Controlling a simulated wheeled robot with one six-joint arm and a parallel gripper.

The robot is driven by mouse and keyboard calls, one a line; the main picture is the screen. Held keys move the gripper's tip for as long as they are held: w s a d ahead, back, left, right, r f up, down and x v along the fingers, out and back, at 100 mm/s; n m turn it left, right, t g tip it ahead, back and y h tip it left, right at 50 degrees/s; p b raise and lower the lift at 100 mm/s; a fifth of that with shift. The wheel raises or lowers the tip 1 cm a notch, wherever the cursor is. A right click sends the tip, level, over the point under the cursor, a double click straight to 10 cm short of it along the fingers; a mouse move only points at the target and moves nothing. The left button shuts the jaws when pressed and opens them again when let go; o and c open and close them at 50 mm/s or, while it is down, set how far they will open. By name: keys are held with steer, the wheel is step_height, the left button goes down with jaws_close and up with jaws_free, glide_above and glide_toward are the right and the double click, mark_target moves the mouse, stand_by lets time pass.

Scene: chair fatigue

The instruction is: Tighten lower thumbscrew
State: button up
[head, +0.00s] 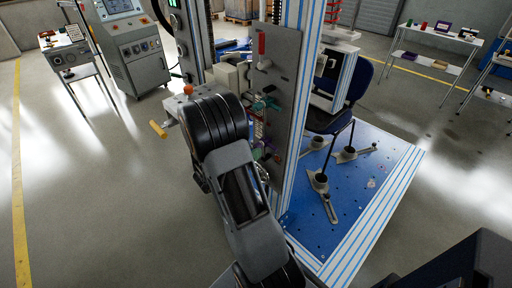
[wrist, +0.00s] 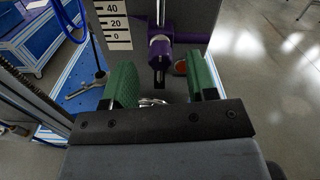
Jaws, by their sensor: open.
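In the wrist view my gripper (wrist: 162,82) is open, with its two green-padded fingers wide apart and nothing between the pads. A purple thumbscrew (wrist: 160,48) on a grey plate stands ahead of the gap, beyond the fingertips, above a dark vertical slot. I take it as the lower one. My gripper is hidden behind my arm there.
A scale (wrist: 115,25) marked 40, 20, 0 is left of the thumbscrew. A blue perforated base (head: 345,190) with metal feet and a dark blue chair (head: 356,85) lie right of the column.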

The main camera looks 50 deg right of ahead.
steer(key=shift+s+d, duration=0.1)
steer(key=shift+d, duration=1.25)
steer(key=shift+c, duration=0.2)
steer(key=c, duration=0.9)
